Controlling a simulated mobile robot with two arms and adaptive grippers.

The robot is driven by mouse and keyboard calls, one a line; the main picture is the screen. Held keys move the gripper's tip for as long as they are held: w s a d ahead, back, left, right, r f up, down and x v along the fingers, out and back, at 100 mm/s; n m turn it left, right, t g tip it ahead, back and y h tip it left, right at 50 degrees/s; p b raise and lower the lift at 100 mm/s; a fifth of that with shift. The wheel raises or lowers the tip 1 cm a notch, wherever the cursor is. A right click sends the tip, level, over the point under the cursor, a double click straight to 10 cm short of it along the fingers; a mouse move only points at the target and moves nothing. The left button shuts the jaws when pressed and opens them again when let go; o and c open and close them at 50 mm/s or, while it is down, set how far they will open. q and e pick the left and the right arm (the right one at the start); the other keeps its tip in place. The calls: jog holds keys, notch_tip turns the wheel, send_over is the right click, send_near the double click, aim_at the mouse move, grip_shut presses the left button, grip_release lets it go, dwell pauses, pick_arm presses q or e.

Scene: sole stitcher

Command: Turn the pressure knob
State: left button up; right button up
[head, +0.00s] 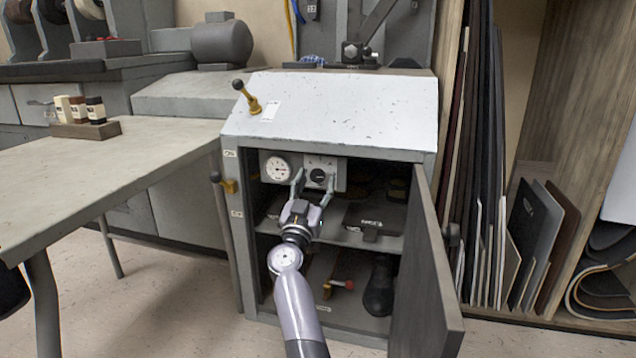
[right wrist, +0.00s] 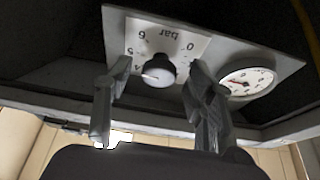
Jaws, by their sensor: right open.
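The pressure knob (head: 318,176) is a small round black knob on a grey panel inside the open cabinet. It also shows in the right wrist view (right wrist: 158,71), in front of a white scale plate marked "bar" (right wrist: 190,42). A round white gauge (head: 276,168) sits left of the knob in the head view. My right gripper (head: 313,183) is open, with its fingertips on either side of the knob. In the wrist view a gap shows between the knob and each finger; contact cannot be told. My left gripper is not in view.
The cabinet door (head: 428,270) stands open on the right. A shelf (head: 340,232) below the panel holds dark items, with a dark shoe form (head: 380,286) lower down. A grey table (head: 100,172) is at left. Sheets (head: 490,150) lean at right.

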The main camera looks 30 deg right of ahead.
jog(key=shift+c, duration=0.2)
jog(key=c, duration=1.1)
